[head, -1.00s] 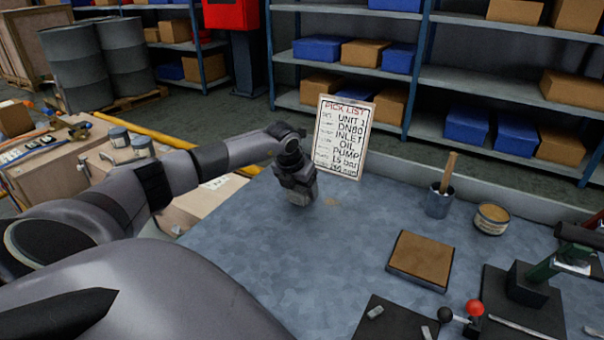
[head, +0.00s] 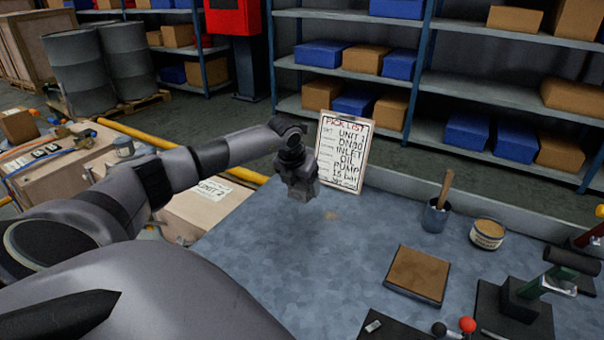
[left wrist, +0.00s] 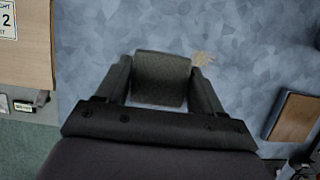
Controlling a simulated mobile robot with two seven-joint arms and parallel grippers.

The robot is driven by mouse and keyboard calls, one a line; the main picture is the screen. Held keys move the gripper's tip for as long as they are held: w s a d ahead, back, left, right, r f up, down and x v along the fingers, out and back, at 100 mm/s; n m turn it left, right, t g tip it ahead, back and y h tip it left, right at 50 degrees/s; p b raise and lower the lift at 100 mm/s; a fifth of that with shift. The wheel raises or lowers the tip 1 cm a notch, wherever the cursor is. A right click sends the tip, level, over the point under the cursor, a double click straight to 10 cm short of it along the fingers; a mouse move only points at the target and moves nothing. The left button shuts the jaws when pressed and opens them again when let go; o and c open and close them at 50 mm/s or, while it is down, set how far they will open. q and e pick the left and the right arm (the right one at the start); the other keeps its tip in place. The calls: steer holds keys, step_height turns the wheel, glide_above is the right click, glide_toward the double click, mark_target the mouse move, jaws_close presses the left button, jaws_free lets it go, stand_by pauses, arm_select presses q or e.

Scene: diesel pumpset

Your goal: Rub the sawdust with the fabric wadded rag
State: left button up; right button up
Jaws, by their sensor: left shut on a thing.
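My left gripper (head: 303,192) is above the far left part of the grey bench top, in front of the pick list board. In the left wrist view its fingers (left wrist: 160,95) are shut on the fabric wadded rag (left wrist: 160,78), a dark grey-green pad. In the head view the rag cannot be made out beneath the gripper. The sawdust (head: 332,215) is a small, faint tan patch on the bench, just right of the gripper. In the left wrist view the sawdust (left wrist: 203,59) shows beside the rag's upper right corner. My right gripper is out of view.
The pick list board (head: 345,153) stands close behind the gripper. A cup with a wooden handle (head: 436,215), a round tin (head: 487,233) and a brown-topped block (head: 418,274) stand to the right. Bench surface between them is clear. A crate (head: 205,205) is beyond the left edge.

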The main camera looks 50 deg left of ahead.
arm_select(q)
steer(key=shift+r, duration=0.15)
steer(key=shift+r+p, duration=0.65)
steer(key=shift+r, duration=0.75)
steer(key=shift+f, duration=0.1)
